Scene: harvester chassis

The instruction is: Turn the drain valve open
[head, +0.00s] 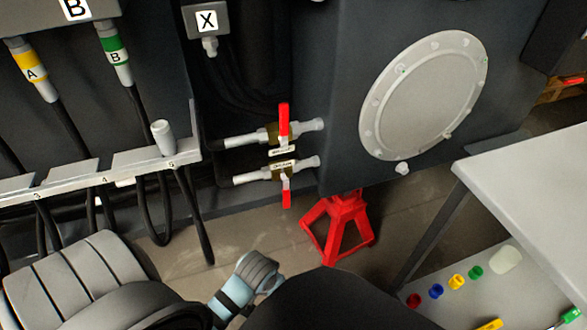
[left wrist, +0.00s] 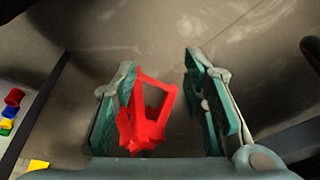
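Two valves sit on short horizontal pipes left of the large dark tank. The upper valve (head: 272,133) has a red handle (head: 284,118) standing straight up, across its pipe. The lower valve (head: 284,173) has a red handle (head: 286,198) pointing straight down, across its pipe. Each has a small white label, too small to read surely, so I cannot tell which is the drain valve. My left gripper (left wrist: 160,66) is open and empty in the left wrist view, with floor below it. Its fingers do not show clearly in the head view. My right gripper is not in view.
A red jack stand (head: 338,230) stands under the tank; it also shows beyond the left gripper's fingers (left wrist: 145,120). A grey table (head: 535,180) with coloured caps on its lower shelf is at right. A hose rack (head: 100,183) with hanging hoses is at left.

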